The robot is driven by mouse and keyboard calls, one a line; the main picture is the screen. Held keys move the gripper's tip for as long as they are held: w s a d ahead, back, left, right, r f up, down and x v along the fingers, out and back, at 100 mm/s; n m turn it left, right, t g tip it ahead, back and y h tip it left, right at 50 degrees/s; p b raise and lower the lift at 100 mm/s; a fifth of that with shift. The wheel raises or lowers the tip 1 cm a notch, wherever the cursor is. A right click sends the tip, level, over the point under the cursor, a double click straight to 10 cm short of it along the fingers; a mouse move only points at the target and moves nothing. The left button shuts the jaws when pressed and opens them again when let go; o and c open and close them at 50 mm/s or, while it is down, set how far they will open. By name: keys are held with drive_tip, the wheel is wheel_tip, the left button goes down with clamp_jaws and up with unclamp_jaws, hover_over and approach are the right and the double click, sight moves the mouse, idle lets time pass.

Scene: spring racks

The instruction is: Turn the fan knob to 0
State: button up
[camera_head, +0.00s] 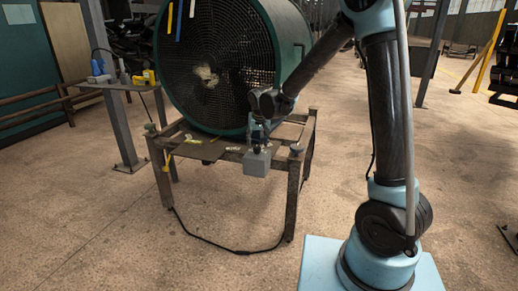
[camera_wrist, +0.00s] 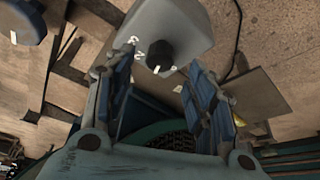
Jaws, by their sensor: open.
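The fan (camera_head: 228,65) is a large green drum with a dark grille on a low metal stand. A grey control box (camera_head: 257,162) sits at the stand's front edge; it also shows in the wrist view (camera_wrist: 195,25). Its black round fan knob (camera_wrist: 160,55) has a white mark at its lower edge. White characters are printed to the knob's left, too small to read surely. My gripper (camera_wrist: 157,68) is open, with its fingers on either side of the knob; I cannot tell whether they touch it. In the head view my gripper (camera_head: 259,131) is just above the box and hides the knob.
The metal stand (camera_head: 291,195) has open legs, and a black cable (camera_head: 215,241) runs along the floor. A small side table (camera_head: 112,85) at left holds a blue item and a yellow item.

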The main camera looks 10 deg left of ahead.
sight(257, 147)
drive_tip(key=shift+x, duration=2.25)
drive_tip(key=shift+c, duration=0.6)
